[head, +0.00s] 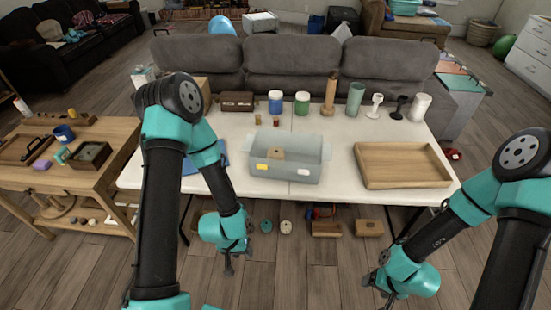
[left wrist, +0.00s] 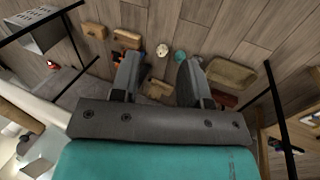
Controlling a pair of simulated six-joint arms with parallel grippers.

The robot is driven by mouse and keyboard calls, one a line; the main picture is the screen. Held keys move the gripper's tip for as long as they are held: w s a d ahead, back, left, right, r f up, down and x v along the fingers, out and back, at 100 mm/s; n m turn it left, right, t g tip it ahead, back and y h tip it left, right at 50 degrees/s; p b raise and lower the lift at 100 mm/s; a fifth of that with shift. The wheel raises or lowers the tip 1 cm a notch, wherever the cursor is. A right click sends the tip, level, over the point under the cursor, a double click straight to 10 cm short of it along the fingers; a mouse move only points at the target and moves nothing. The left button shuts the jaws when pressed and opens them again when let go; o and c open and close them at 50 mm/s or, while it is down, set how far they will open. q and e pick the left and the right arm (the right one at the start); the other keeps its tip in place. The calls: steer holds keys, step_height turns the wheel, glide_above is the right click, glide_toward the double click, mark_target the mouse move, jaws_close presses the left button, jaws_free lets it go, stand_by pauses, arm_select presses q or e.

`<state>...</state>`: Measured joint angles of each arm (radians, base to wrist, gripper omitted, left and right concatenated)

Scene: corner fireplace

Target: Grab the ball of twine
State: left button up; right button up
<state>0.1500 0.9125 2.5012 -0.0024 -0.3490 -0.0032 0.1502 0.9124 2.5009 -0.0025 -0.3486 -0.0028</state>
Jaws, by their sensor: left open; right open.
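A small cream round thing (head: 286,227), which looks like the ball of twine, lies on the floor under the white table. A teal round thing (head: 266,226) lies just left of it. In the left wrist view the cream one (left wrist: 162,50) shows beyond the gap between my fingers, with the teal one (left wrist: 180,56) beside it. My left gripper (head: 229,268) is open and empty, low in front of the table, left of both and apart from them. It also shows in the left wrist view (left wrist: 157,70). My right gripper (head: 389,294) is open and empty at the lower right.
The white table (head: 335,185) stands above the floor things and holds a grey bin (head: 285,177), a wooden tray (head: 403,180) and several jars. Wooden blocks (head: 326,229) lie right of the cream thing. A wooden side table (head: 100,185) stands at left. The front floor is clear.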

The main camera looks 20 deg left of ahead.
arm_select(q)
steer(key=o, duration=1.1)
steer(key=shift+c, duration=0.2)
